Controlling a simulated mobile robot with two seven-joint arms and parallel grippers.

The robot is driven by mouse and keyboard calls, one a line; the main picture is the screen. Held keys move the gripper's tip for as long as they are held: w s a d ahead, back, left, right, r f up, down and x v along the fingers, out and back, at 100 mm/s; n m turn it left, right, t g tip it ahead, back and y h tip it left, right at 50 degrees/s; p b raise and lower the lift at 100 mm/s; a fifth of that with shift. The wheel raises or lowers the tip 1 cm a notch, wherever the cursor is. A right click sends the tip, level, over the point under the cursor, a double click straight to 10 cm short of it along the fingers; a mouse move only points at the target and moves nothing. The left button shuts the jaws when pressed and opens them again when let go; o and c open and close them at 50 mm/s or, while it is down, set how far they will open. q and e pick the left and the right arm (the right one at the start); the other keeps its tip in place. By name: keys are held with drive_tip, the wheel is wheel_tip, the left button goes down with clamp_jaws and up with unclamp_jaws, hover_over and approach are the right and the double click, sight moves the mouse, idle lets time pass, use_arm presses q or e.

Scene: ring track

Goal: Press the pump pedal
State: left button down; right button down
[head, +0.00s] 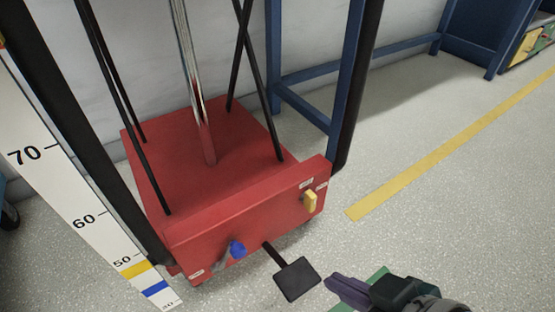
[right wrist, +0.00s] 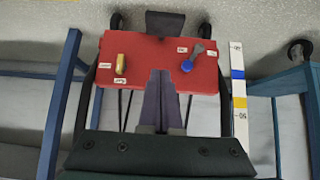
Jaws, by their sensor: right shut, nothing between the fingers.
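The pump pedal (head: 297,280) is a flat black plate on a short dark arm, sticking out low from the front of the red base (head: 205,215). In the right wrist view the pedal (right wrist: 165,23) shows at the top centre, beyond the red front panel (right wrist: 140,60). My right gripper (head: 330,284) comes in from the bottom right in the head view, fingers shut and empty, just right of the pedal. In the wrist view its fingertips (right wrist: 160,74) overlap the panel. Contact with the pedal cannot be made out. My left gripper is not in view.
The panel carries a yellow knob (head: 310,201) and a blue knob (head: 237,249). A chrome column (head: 195,90) and black rods rise from the base. A marked scale (head: 75,190) stands left. A blue frame (head: 305,105) stands behind. Floor right of the yellow line (head: 450,145) is clear.

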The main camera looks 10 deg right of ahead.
drive_tip(key=shift+s+a, duration=0.15)
drive_tip(key=shift+s, duration=0.15)
drive_tip(key=shift+f, duration=0.1)
drive_tip(key=b, duration=0.9)
hover_over(293, 271)
drive_tip(key=s+d, duration=0.1)
drive_tip(key=s, duration=0.2)
drive_tip(key=f, duration=0.7)
drive_tip(key=shift+w+f, duration=0.2)
drive_tip(key=shift+f, duration=0.2)
wheel_tip(293, 271, down, 2)
drive_tip(key=shift+f+b, duration=0.1)
drive_tip(key=shift+b, duration=0.9)
drive_tip(key=shift+s+f+b, duration=0.15)
drive_tip(key=shift+f+b, duration=0.35)
